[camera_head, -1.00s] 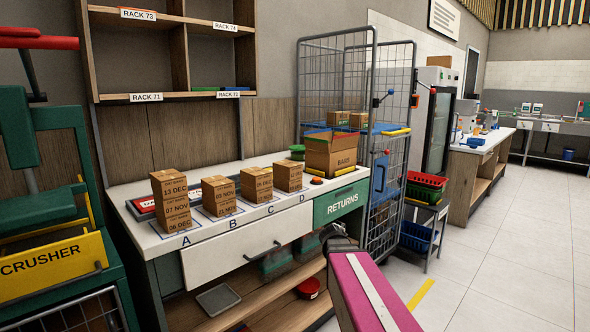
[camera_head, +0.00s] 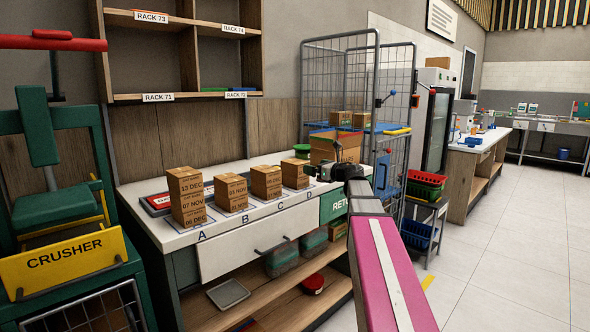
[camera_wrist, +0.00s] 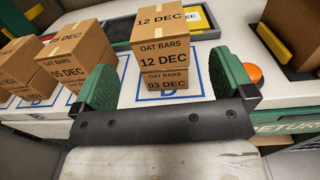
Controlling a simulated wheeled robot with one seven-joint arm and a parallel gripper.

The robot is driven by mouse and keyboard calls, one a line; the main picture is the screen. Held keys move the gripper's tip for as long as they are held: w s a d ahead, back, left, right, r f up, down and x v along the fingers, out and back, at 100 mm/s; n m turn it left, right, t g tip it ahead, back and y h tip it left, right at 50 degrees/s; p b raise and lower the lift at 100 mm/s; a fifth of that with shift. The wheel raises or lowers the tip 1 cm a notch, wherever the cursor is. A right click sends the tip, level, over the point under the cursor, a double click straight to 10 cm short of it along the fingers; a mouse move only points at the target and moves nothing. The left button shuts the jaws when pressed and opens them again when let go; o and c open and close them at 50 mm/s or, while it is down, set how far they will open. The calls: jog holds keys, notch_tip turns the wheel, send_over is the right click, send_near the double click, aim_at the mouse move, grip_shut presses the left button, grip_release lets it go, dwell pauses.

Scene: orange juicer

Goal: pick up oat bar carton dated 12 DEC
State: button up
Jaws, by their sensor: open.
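The oat bar carton dated 12 DEC (camera_wrist: 163,45) is a brown box with black print and pale tape, in the wrist view. It sits on top of a carton dated 03 DEC (camera_wrist: 165,79) on the blue-outlined square D. In the head view this stack (camera_head: 295,173) is the rightmost of the row. My gripper (camera_wrist: 164,66) is open, its green fingers on either side of the carton's near face in the picture. No contact shows. In the head view my gripper (camera_head: 326,168) hovers just right of stack D, over the counter.
Other stacks stand on A (camera_head: 187,197), B (camera_head: 232,191) and C (camera_head: 266,181); A's top date is hard to read. An orange button (camera_wrist: 253,74) and an open brown box (camera_wrist: 296,35) lie right of D. A wire cage (camera_head: 340,80) stands behind.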

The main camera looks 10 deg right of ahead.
aim_at(298, 162)
jog(key=x, duration=1)
jog(key=shift+a, duration=0.1)
jog(key=shift+r, duration=0.1)
jog(key=c, duration=0.9)
